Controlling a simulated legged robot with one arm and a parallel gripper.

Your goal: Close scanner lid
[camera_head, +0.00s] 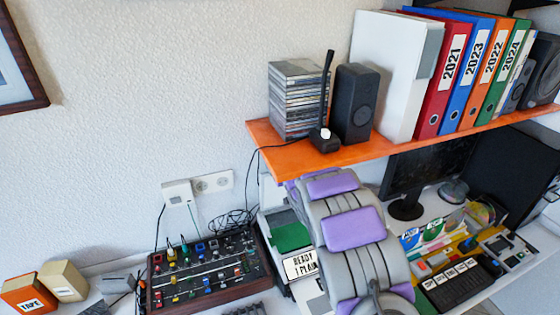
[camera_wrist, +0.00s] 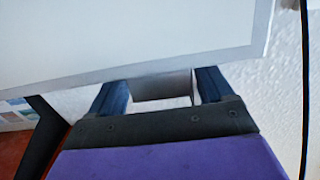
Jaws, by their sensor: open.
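In the wrist view, a large white panel with a grey border (camera_wrist: 258,48), which looks like the raised scanner lid, fills the top. My gripper (camera_wrist: 163,80) is open below it, its two dark blue fingers spread apart and their tips reaching the panel's lower edge. I cannot tell whether they touch it. A grey block-like part (camera_wrist: 162,87) shows between the fingers. In the head view, a pale machine with a green area (camera_head: 291,237) and a "READY" label stands left of my arm, partly hidden by it; it may be the scanner. My gripper is not visible there.
An orange shelf (camera_head: 370,152) with discs (camera_head: 298,98), a speaker (camera_head: 354,104) and binders (camera_head: 440,75) overhangs the desk close to my arm. A mixer (camera_head: 205,272) stands left and a monitor (camera_head: 425,172) right. A dark cable (camera_wrist: 304,90) runs down the wall.

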